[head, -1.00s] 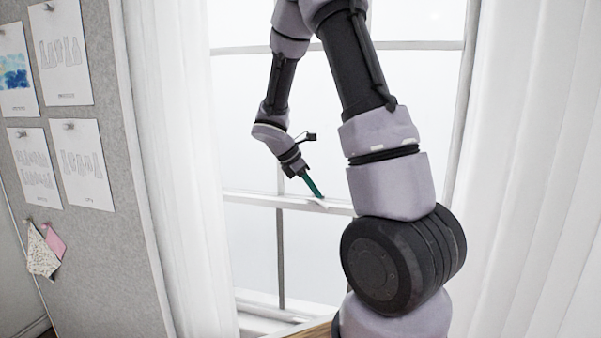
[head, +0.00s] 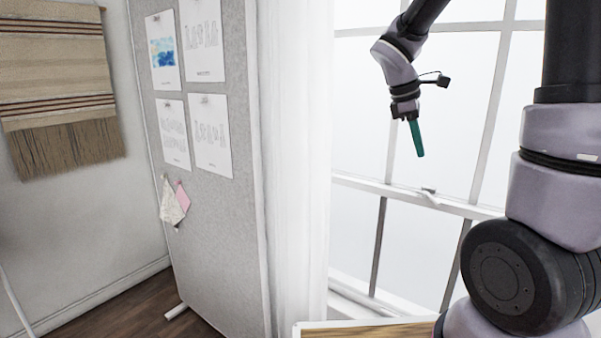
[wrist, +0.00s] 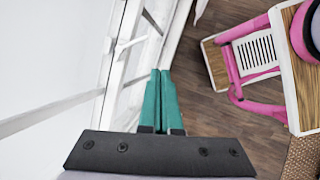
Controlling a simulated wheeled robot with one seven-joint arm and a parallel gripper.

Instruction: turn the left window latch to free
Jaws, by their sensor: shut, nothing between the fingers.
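The window (head: 350,186) has white rails and bars. A small white latch (head: 429,194) sits on its middle rail in the head view. My gripper (head: 420,155) is above the latch and a little to its left, with its green fingers pointing down, shut and empty. A gap shows between the fingertips and the latch in the picture. In the wrist view the shut green fingers (wrist: 160,75) point along the window frame.
A white curtain (head: 298,150) hangs left of the window, beside a grey pinboard (head: 235,240) with papers. A wooden-topped surface (head: 370,332) is below the window.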

